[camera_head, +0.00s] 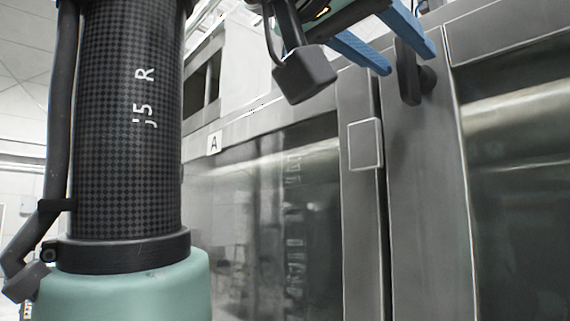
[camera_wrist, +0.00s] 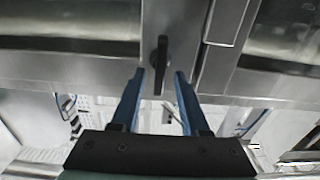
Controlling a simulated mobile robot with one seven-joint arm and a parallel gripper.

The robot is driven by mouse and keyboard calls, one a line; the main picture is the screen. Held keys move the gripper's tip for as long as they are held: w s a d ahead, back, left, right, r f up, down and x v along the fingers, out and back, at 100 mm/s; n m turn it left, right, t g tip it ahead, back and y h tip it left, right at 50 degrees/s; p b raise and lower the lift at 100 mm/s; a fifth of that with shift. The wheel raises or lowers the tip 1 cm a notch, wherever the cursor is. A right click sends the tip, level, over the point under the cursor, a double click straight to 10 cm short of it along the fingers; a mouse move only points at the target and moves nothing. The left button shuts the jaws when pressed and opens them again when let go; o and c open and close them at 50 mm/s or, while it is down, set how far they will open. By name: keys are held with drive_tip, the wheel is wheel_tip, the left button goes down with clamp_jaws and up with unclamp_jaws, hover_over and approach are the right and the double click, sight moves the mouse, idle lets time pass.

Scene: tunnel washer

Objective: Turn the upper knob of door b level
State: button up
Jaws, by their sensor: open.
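A black knob (camera_head: 408,82) sits on the steel post between two doors, near the top. Its lever stands upright in the head view. The wrist view also shows the knob (camera_wrist: 160,64), with its lever running along the picture's vertical. My gripper (camera_head: 411,64) has two blue fingers spread apart, one on each side of the knob in the picture. In the wrist view my gripper (camera_wrist: 160,72) is open, with the knob's lever between the fingertips and a gap on both sides. I see no contact.
The door marked A (camera_head: 260,220) is on the left, with a dark glossy panel. A square steel latch plate (camera_head: 365,144) sticks out left of the post. Another door panel (camera_head: 520,190) is on the right; no letter shows on it.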

drive_tip(key=shift+p+x, duration=0.3)
drive_tip(key=shift+x, duration=0.8)
clamp_jaws()
